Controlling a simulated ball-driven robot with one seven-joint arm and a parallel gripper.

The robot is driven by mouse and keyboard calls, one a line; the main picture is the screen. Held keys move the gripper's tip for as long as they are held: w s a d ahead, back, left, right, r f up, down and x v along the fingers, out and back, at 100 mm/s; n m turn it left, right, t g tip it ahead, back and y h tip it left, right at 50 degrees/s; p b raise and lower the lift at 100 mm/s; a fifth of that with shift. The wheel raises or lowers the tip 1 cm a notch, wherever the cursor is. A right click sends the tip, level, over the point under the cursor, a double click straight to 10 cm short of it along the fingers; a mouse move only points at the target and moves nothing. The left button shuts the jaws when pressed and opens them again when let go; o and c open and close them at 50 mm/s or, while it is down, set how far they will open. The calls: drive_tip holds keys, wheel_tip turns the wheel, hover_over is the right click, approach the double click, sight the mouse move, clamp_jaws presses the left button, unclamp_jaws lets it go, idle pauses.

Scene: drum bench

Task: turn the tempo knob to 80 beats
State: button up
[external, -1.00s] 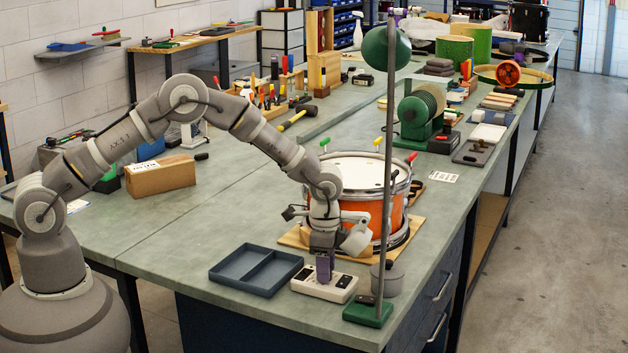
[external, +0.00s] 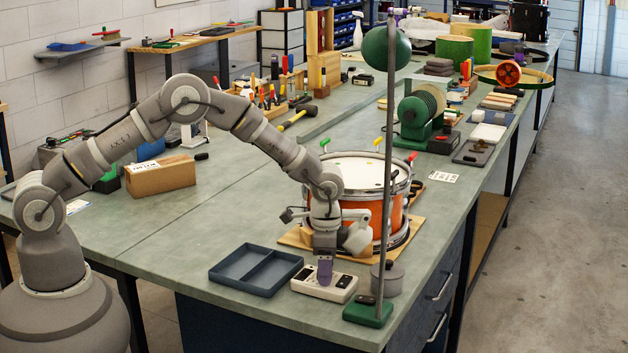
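A small white box (external: 309,287) with dark marks on its top lies near the front edge of the bench, and it appears to be the tempo unit. My gripper (external: 325,281) points straight down over the middle of this box, with its purple fingers at the top face. The knob itself does not show; the fingers appear to cover its place. The tempo marks are too small to read. The fingers overlap in this view, so I cannot tell whether they are open or closed around the knob.
A dark two-part tray (external: 257,270) lies left of the box. A green-based stand (external: 368,312) with a tall grey pole rises close on the right, beside a grey round pot (external: 388,279). An orange drum (external: 377,207) stands behind on a wooden board. The bench left of the tray is clear.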

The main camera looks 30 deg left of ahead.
drive_tip(key=shift+r, duration=0.1)
drive_tip(key=r+p, duration=0.1)
drive_tip(key=r, duration=0.3)
drive_tip(key=r+p, duration=0.1)
drive_tip(key=r, duration=0.2)
drive_tip(key=shift+s+d+r, duration=0.1)
drive_tip(key=shift+s+r, duration=0.1)
drive_tip(key=shift+r, duration=0.15)
